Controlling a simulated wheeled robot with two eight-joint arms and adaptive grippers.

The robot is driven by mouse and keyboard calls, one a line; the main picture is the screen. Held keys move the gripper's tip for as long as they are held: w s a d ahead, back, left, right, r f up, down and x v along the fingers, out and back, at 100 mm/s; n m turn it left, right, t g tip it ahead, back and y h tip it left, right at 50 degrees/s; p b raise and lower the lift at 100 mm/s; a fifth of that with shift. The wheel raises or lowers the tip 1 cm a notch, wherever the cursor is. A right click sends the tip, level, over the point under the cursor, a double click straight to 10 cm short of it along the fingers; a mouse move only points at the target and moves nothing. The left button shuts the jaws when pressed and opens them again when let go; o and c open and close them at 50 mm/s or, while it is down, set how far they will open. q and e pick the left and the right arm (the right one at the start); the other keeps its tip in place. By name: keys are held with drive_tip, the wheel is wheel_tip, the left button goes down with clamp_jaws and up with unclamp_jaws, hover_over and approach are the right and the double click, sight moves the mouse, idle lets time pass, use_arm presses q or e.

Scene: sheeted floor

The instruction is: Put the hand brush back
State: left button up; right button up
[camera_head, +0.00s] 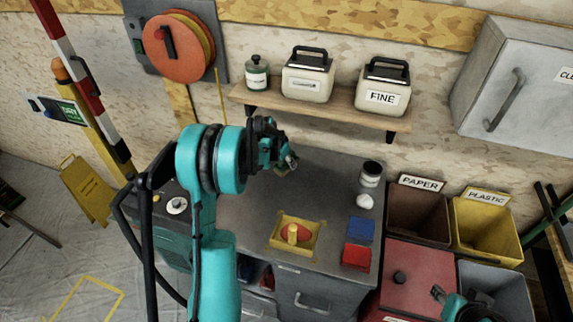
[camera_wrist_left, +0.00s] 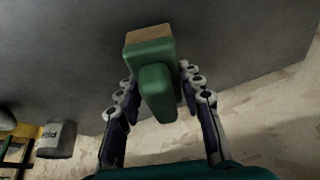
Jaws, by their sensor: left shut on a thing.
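The hand brush (camera_wrist_left: 152,75), a green body and grip with a tan end, is between the fingers of my left gripper (camera_wrist_left: 157,92) in the left wrist view. The fingers are shut on it from both sides. In the head view my left gripper (camera_head: 287,160) is over the back of the grey workbench (camera_head: 335,188), near the wall and below the shelf. The brush is mostly hidden there by the gripper and arm. My right gripper (camera_head: 462,300) shows only partly at the lower right, near the red bin; its finger state is unclear.
A yellow tray (camera_head: 275,243) with a red and yellow thing, blue (camera_head: 361,229) and red (camera_head: 356,255) blocks and a dark-lidded jar (camera_head: 371,173) are on the bench. The wall shelf (camera_head: 340,107) overhangs its back. Bins stand at right.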

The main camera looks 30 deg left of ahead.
use_arm(q)
drive_tip(key=shift+w+a+f, duration=0.1)
drive_tip(key=shift+w+f, duration=0.15)
drive_tip(key=shift+f, duration=0.2)
drive_tip(key=shift+r, duration=0.1)
drive_tip(key=shift+f, duration=0.2)
drive_tip(key=o, duration=1.2)
drive_tip(key=shift+r, duration=0.15)
